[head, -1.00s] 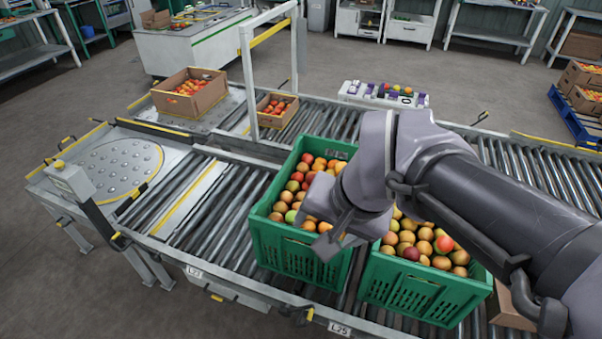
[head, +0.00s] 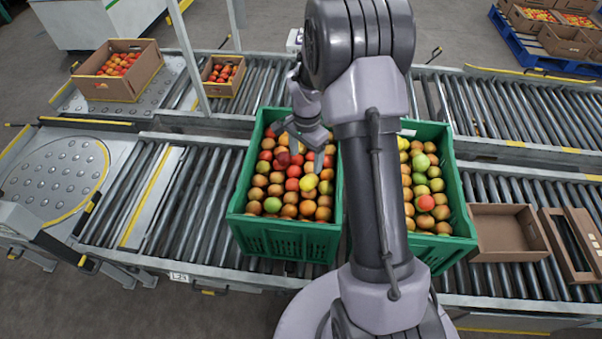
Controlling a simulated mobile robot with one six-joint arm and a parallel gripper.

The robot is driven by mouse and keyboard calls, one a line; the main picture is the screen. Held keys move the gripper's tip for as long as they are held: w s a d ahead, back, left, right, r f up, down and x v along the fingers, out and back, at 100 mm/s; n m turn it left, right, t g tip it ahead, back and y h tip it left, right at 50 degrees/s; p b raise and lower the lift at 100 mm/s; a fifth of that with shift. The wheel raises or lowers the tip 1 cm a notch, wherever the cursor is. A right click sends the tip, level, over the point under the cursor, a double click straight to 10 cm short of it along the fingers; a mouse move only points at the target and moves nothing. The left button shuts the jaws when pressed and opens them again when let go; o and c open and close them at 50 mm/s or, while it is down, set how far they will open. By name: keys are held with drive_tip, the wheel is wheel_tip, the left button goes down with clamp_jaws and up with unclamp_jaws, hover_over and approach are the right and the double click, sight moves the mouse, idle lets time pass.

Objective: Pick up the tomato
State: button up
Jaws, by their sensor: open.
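Many tomatoes (head: 292,184), red, orange, yellow and green, fill the left green crate (head: 288,242) on the roller conveyor. A second green crate (head: 462,205) to its right also holds mixed tomatoes (head: 424,182). My gripper (head: 302,147) is open over the back part of the left crate, above or among the red tomatoes there. I cannot tell whether it touches one. No tomato is seen held. My arm hides the gap between the crates and part of the right crate.
An empty cardboard box (head: 507,232) and another cardboard piece (head: 570,245) lie right of the crates. Behind, a large carton (head: 118,70) and a small carton (head: 221,76) hold tomatoes. A white upright post (head: 188,55) stands behind left. The rollers left of the crates are clear.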

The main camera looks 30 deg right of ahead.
drive_tip(key=b, duration=0.2)
hover_over(306, 180)
drive_tip(key=f, duration=0.7)
drive_tip(key=shift+s+a+f, duration=0.1)
drive_tip(key=shift+a+f, duration=0.1)
drive_tip(key=shift+a, duration=0.05)
drive_tip(key=shift+s+f, duration=0.1)
drive_tip(key=shift+f, duration=0.45)
drive_tip(key=f+b, duration=0.1)
drive_tip(key=f, duration=0.1)
drive_tip(key=f+b, duration=0.1)
drive_tip(key=f, duration=0.1)
drive_tip(key=shift+d+f, duration=0.2)
drive_tip(key=shift+f, duration=0.1)
drive_tip(key=shift+r, duration=0.1)
drive_tip(key=c, duration=1)
